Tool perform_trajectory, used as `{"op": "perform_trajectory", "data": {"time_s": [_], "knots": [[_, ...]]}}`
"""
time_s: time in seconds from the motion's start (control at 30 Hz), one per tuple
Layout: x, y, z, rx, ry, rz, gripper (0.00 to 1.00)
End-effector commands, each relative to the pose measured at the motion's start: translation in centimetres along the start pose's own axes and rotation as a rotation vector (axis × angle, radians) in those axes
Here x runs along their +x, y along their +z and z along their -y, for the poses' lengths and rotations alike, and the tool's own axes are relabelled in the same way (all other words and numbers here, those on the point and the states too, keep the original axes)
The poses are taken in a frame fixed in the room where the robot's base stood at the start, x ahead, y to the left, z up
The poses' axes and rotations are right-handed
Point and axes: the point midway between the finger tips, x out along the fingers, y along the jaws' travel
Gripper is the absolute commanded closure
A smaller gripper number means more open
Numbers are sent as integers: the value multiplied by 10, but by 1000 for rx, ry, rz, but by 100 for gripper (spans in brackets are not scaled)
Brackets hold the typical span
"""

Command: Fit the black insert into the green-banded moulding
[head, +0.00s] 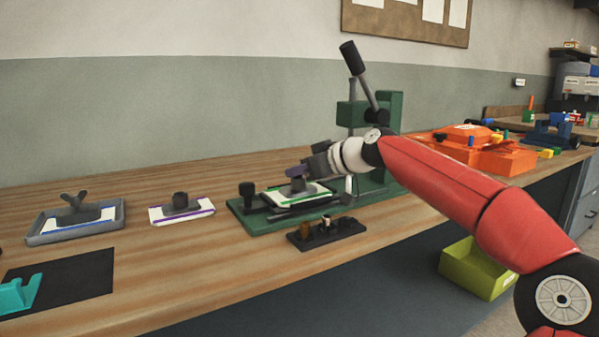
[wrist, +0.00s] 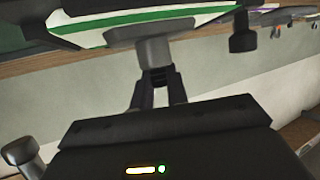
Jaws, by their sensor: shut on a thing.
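The green-banded moulding (head: 275,198) is a white plate with a green stripe and a grey round boss, lying on the green fixture. In the wrist view the moulding (wrist: 130,28) is at the top, with its boss (wrist: 153,50) pointing at my fingers. My gripper (head: 297,173) is just above the boss. In the wrist view my gripper (wrist: 160,78) is shut on a small dark ribbed piece, the black insert (wrist: 160,73). The insert is in line with the boss and looks close against its end. I cannot tell how much of it is inside.
The green press (head: 375,115) with its lever stands right behind my gripper. A black rack (head: 338,238) with small inserts lies in front. Purple-banded (head: 200,210) and blue-banded (head: 55,226) mouldings lie left. An orange mould (head: 505,158) is right.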

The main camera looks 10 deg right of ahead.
Motion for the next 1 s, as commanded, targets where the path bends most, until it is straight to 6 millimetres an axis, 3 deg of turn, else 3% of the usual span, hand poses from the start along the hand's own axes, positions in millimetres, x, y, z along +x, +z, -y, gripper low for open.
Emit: {"op": "perform_trajectory", "data": {"time_s": [0.67,0.7,0.83,1.0], "knots": [[7,22,-1,4,-5,20,100],[7,22,-2,4,-5,20,82],[7,22,-2,5,-6,20,65],[7,23,-2,7,-6,20,63]]}}
